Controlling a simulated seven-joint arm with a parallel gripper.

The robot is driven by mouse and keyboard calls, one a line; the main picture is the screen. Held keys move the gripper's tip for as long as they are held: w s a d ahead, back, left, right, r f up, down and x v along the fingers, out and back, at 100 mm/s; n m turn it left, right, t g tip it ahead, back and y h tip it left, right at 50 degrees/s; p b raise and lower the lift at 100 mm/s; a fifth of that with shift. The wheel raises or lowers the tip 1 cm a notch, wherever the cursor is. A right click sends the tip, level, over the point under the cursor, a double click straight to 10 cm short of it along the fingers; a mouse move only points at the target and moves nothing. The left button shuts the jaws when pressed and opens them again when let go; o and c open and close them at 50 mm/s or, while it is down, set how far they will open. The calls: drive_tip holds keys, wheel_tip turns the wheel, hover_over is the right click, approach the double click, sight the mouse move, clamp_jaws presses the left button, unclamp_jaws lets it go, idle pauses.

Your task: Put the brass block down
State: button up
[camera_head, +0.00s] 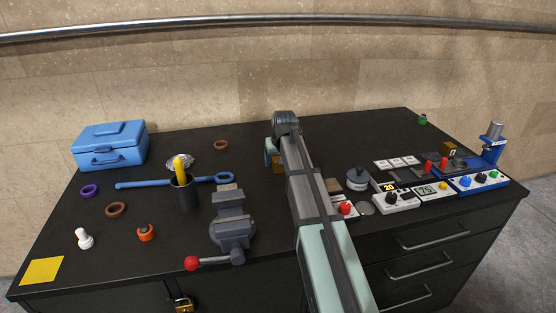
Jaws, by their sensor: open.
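A small brown-gold block (447,149), which looks like the brass block, is by the blue press at the back right; I cannot tell exactly what it rests on. It stands apart from my arm. My arm reaches from the bottom edge to the middle of the bench, right of the vise.
A blue press (490,150), control boxes (396,201) and a dark round pot (357,178) crowd the right. A dark cup (186,194), a blue wrench (142,184), rings and a blue toolbox (108,147) stand left. The bench's back middle right (350,138) is clear.

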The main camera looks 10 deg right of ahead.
drive_tip(key=shift+r, duration=0.1)
drive_tip(key=v, duration=1.2)
drive_tip(key=shift+r, duration=0.1)
